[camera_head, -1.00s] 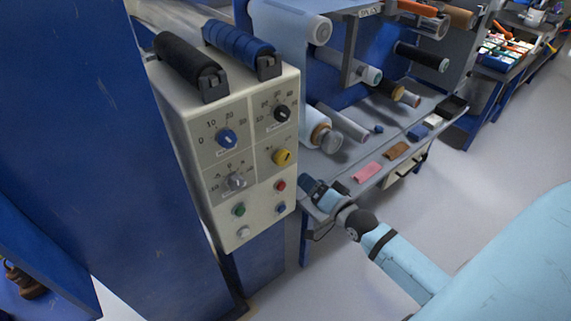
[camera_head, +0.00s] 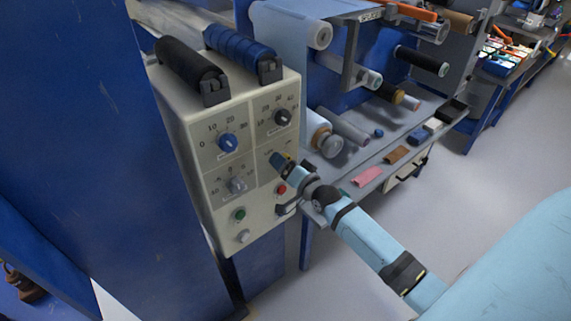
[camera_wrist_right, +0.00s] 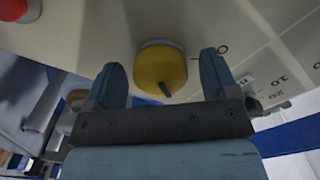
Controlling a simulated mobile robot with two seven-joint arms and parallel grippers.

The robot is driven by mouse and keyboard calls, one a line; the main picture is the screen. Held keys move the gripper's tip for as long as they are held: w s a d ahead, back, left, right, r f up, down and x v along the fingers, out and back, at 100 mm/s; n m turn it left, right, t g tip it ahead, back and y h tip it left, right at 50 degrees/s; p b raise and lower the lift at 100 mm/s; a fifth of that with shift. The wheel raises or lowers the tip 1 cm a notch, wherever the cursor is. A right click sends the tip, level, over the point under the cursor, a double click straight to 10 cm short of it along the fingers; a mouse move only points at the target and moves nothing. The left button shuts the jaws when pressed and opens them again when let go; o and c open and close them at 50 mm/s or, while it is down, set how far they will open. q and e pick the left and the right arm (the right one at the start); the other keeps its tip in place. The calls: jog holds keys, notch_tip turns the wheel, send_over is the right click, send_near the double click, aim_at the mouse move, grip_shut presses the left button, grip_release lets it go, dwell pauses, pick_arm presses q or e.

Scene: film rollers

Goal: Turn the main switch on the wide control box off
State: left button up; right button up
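The wide control box (camera_head: 208,187) is a beige panel with several knobs and buttons. Its yellow knob is mostly hidden behind my right gripper (camera_head: 283,160) in the head view. In the right wrist view the yellow knob (camera_wrist_right: 160,68) shows clearly, with a dark mark on its lower right edge. My right gripper (camera_wrist_right: 163,72) is open, one finger on each side of the knob in the picture, with visible gaps. I cannot tell how deep the fingers reach around it. My left gripper is not in view.
A red button (camera_head: 281,189) sits just below the gripper, and a black knob (camera_head: 283,117) above it. A blue knob (camera_head: 228,142) and grey knob (camera_head: 237,185) are to the left. Film rollers (camera_head: 321,136) and a bench (camera_head: 372,182) stand to the right.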

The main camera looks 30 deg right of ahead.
jog(key=c, duration=0.9)
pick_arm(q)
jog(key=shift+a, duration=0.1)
